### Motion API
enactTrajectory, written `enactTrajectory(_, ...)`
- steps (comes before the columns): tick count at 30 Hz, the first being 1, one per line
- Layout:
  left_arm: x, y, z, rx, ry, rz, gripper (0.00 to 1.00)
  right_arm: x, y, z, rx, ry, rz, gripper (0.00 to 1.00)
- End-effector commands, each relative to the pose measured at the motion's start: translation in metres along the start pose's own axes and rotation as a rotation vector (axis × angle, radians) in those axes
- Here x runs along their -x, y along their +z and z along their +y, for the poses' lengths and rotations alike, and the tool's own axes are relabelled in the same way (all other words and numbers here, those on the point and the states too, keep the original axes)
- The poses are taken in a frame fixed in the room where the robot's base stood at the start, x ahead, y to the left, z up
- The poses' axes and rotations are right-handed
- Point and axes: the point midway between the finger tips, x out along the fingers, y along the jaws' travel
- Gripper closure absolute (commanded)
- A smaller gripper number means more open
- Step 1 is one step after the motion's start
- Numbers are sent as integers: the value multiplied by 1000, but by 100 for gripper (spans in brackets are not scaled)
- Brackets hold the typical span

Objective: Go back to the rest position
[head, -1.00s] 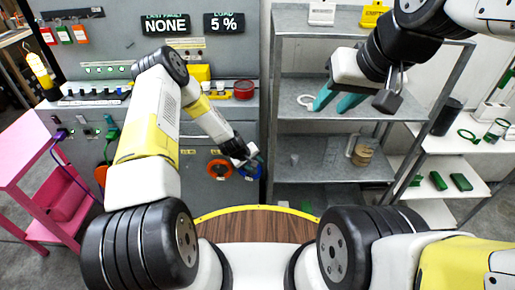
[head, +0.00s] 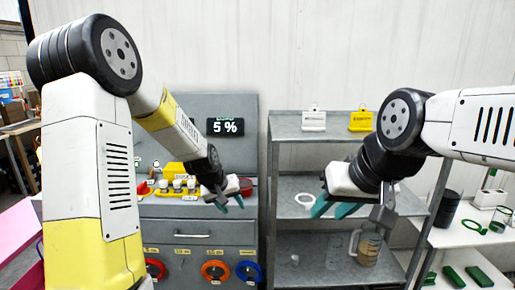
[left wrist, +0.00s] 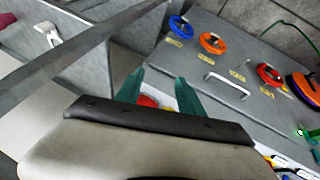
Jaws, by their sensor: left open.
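My left gripper (head: 232,204) is open in the head view, with its dark teal fingers apart in front of the grey cabinet's upper ledge. In the left wrist view its two fingers (left wrist: 160,78) are spread with nothing gripped between them. A red round object (left wrist: 147,101) and a white one show behind the fingers, partly hidden. My right gripper (head: 330,210) is in front of the metal shelf unit in the head view. Its two teal fingers look apart, and I see nothing held between them.
The grey cabinet (head: 205,256) has a drawer and coloured rings below. A white table (head: 462,238) stands right. A pink stand (head: 20,240) is at lower left.

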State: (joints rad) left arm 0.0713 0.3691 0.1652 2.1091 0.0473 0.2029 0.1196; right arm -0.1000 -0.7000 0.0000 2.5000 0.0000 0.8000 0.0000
Motion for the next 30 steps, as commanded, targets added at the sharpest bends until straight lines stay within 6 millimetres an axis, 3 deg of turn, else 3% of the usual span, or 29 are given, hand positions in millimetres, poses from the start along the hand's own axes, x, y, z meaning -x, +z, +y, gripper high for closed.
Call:
enactTrajectory(1,32,0,3,-25,-8,16,55,0,0,0,0,0,0,64)
enactTrajectory(6,118,20,4,-90,-35,34,55,0,0,0,0,0,0,64)
enactTrajectory(11,188,54,1,-135,-52,52,55,0,0,0,0,0,0,64)
enactTrajectory(15,239,93,-4,-167,-57,66,55,0,0,0,0,0,0,64)
enactTrajectory(18,265,121,-9,-186,-56,74,55,0,0,0,0,0,0,64)
enactTrajectory(22,285,148,-15,-200,-51,80,55,0,0,0,0,0,0,64)
enactTrajectory(30,294,167,-19,-211,-47,79,55,0,0,0,0,0,0,64)
